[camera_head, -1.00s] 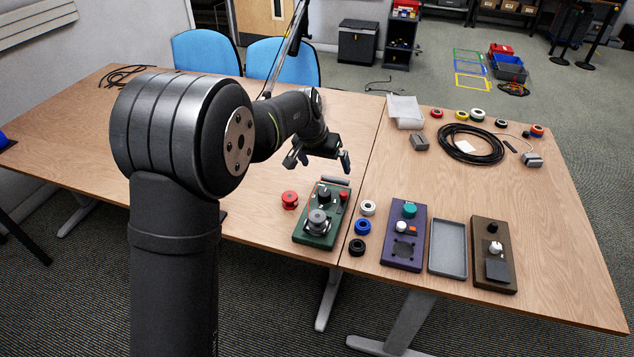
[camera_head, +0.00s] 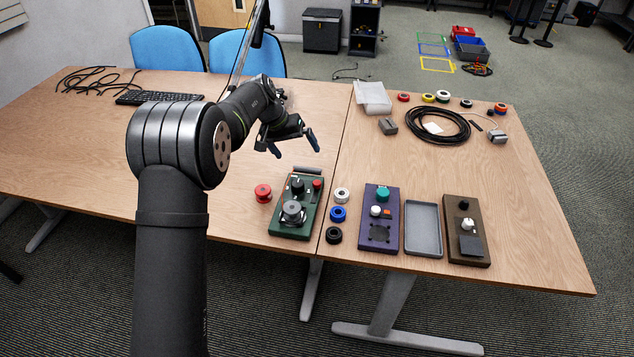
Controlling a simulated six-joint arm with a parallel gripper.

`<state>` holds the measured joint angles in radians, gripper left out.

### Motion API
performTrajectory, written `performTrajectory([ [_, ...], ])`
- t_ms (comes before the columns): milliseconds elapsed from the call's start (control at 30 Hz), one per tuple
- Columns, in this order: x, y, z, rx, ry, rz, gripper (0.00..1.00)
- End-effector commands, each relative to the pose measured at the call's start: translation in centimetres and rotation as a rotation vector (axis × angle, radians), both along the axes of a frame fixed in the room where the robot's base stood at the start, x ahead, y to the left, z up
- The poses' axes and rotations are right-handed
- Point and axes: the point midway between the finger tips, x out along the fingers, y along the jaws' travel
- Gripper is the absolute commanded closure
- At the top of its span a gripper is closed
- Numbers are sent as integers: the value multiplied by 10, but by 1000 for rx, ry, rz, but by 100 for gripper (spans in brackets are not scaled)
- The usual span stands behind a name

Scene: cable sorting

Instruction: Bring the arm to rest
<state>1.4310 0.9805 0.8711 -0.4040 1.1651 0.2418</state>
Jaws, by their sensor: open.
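My gripper (camera_head: 294,148) is open, with its two fingers spread apart and nothing between them. It hangs in the air above the table (camera_head: 90,150), behind the green box (camera_head: 297,207). The green box carries a dark knob, a red button and a grey spool on top. A red spool (camera_head: 263,193) stands on the table just left of the green box. My gripper appears apart from all of these.
Right of the green box are white (camera_head: 342,195), blue (camera_head: 338,214) and black (camera_head: 334,235) rings, a purple box (camera_head: 379,219), a grey tray (camera_head: 408,250) and a brown box (camera_head: 467,231). A coiled black cable (camera_head: 438,126) lies behind. A keyboard (camera_head: 158,97) lies at the back left.

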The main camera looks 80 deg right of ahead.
Motion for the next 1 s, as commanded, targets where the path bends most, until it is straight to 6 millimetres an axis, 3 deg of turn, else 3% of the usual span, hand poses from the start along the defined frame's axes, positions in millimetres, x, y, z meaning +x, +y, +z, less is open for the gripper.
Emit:
performTrajectory([
  [267,-4,-2,-11,-1,0,-1,0],
  [867,-4,-2,-10,-2,-1,0,0],
  [1000,0,-1,0,-4,-1,1,0],
])
